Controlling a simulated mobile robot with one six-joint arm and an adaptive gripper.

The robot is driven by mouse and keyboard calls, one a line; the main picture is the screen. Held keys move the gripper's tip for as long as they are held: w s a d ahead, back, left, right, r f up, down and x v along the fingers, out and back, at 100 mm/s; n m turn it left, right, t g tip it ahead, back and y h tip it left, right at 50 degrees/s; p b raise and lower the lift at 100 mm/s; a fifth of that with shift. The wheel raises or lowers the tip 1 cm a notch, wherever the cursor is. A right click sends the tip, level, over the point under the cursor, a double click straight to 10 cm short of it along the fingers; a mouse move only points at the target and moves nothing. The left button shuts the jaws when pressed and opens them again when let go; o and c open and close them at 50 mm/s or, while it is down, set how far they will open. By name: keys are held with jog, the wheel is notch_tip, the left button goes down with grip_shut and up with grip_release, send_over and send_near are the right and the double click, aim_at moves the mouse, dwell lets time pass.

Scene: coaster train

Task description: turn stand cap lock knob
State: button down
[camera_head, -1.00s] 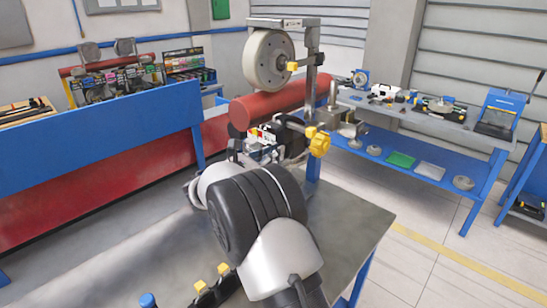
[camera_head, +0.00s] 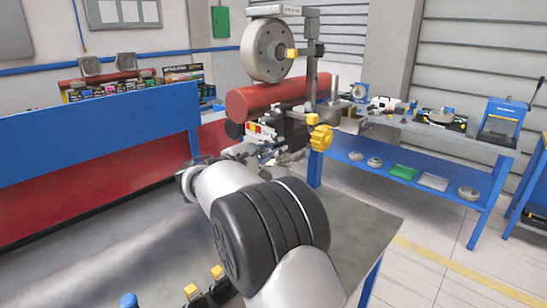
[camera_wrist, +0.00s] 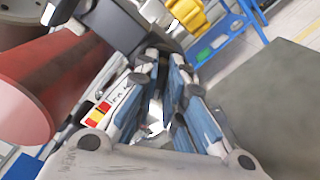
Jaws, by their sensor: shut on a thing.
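A stand with a metal post (camera_head: 311,80) carries a pale wheel (camera_head: 267,50) at its top and a red roller (camera_head: 275,95) below it. A big yellow star knob (camera_head: 320,138) sits on the stand's right side, with a smaller yellow knob (camera_head: 312,117) above it. Another yellow knob (camera_head: 292,54) is beside the wheel. I cannot tell which is the cap lock knob. My gripper (camera_wrist: 165,65) is below a dark block (camera_wrist: 125,25), right of the red roller. Its fingers are close together on something I cannot make out. The big yellow knob also shows in the wrist view (camera_wrist: 188,12), beyond the fingertips.
The grey bench (camera_head: 365,225) is under my arm, with yellow-topped clamps (camera_head: 217,272) at its front. A blue and red barrier (camera_head: 100,135) stands left. A blue side table (camera_head: 425,195) with tools and a lower shelf stands right. Floor is clear between the bench and side table.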

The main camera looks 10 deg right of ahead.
jog(key=m, duration=0.2)
jog(key=shift+f+m+b, duration=0.1)
jog(key=shift+m+b, duration=0.3)
jog(key=shift+m, duration=1.7)
jog(key=c, duration=1.7)
grip_release()
jog(key=v, duration=1.2)
